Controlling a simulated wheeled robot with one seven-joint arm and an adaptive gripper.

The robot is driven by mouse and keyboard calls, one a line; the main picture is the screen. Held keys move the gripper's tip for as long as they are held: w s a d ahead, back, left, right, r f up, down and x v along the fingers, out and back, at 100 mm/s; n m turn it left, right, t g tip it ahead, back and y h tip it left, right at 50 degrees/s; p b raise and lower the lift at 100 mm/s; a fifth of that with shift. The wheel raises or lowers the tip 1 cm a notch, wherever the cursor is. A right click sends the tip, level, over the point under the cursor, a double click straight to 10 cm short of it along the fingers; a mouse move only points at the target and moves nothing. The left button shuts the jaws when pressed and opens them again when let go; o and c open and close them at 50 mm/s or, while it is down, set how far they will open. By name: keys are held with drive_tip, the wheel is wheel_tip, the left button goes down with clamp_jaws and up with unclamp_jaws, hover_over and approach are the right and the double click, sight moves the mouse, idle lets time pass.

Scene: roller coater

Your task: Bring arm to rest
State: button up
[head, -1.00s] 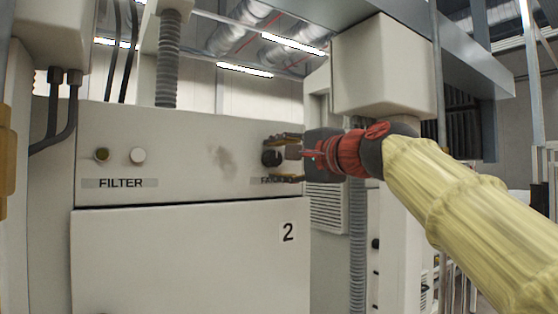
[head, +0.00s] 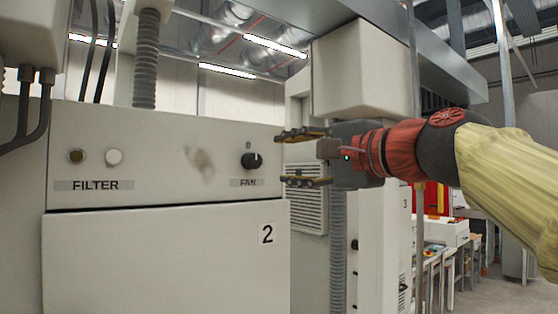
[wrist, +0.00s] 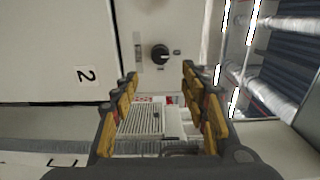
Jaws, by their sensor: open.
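My gripper (head: 305,157) is open and empty, to the right of the black FAN knob (head: 251,160) on the grey machine panel (head: 165,150). A gap shows between the fingertips and the knob in the head view. In the wrist view, my gripper (wrist: 160,90) has its two yellow-padded fingers spread apart, and the knob (wrist: 160,54) appears beyond the fingertips, not touched by them. My arm, in a yellow sleeve, reaches in from the right of the head view.
The cabinet door (head: 165,260) marked 2 is below the panel. A vented cabinet (head: 306,195), a grey corrugated hose (head: 337,250) and a white box (head: 365,70) stand close around my gripper. A work table (head: 448,230) is at the far right, with floor showing beside it.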

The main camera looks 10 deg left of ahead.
drive_tip(key=shift+s+d, duration=0.25)
idle(0.4)
